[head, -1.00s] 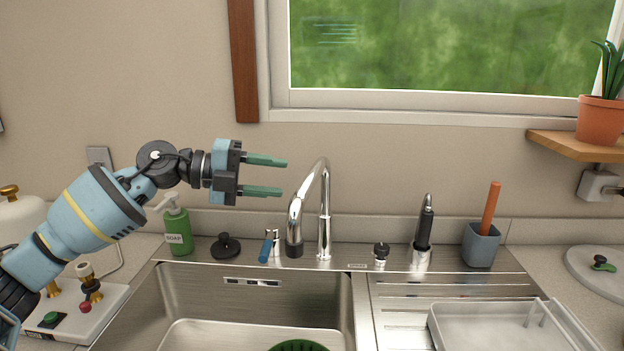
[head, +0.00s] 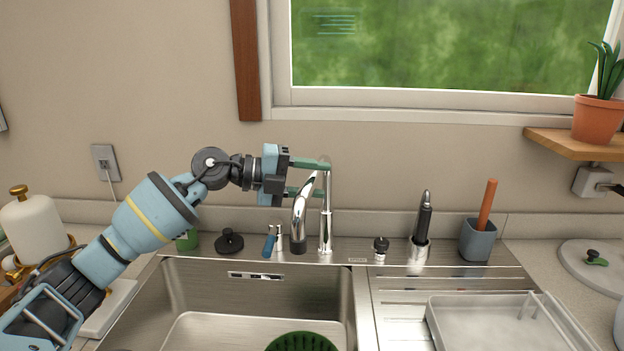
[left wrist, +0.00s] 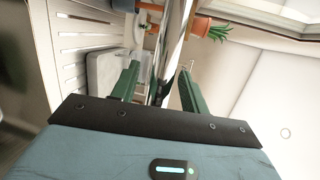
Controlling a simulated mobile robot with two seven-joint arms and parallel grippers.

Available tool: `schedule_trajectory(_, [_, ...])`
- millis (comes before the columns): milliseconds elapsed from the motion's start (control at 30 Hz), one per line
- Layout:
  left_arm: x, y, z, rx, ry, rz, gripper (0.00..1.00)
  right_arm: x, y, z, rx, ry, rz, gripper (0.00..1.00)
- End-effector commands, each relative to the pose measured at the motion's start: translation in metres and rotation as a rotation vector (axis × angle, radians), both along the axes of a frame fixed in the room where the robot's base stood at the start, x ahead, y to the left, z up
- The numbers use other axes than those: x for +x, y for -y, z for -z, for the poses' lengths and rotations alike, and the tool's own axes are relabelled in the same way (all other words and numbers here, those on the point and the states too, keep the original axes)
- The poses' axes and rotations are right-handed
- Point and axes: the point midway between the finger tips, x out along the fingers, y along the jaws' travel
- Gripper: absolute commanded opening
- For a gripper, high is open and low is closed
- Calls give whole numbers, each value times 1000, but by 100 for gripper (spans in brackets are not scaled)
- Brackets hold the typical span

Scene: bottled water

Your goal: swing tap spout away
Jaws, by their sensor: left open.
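The chrome tap spout (head: 300,212) arches from its upright post (head: 326,215) and hangs down over the back edge of the sink. My left gripper (head: 310,178) is open at the upper part of the tap. In the left wrist view the chrome tube (left wrist: 172,45) runs between the two green fingers (left wrist: 158,88), with a gap to each side. Whether a finger touches the tube cannot be told. A lever with a blue handle (head: 268,246) stands left of the spout. My right gripper is not in view.
The steel sink (head: 190,300) holds a green colander (head: 302,342). A black stopper (head: 229,242) sits at left, and a sprayer (head: 422,225) and grey brush cup (head: 478,240) at right. A clear tray (head: 480,318) lies on the drainboard.

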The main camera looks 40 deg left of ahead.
Motion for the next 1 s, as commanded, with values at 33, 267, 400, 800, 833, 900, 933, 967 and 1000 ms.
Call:
schedule_trajectory(33, [0,0,0,0,0,0,42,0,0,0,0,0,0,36])
schedule_trajectory(267, [0,0,0,0,0,0,12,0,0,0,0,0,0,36])
schedule_trajectory(400, [0,0,0,0,0,0,0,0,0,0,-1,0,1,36])
schedule_trajectory(800, [-3,-9,1,-1,-3,38,0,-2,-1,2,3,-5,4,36])
schedule_trajectory(833, [-4,-12,1,-2,-3,47,0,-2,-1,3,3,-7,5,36])
schedule_trajectory(900, [-7,-19,2,-2,-3,75,0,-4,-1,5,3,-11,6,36])
schedule_trajectory(933, [-9,-23,2,-2,-4,87,0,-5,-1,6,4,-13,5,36])
schedule_trajectory(967, [-11,-27,3,-1,-5,100,0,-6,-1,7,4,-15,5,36])
schedule_trajectory(1000, [-15,-34,3,0,-6,118,0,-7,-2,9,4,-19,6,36])
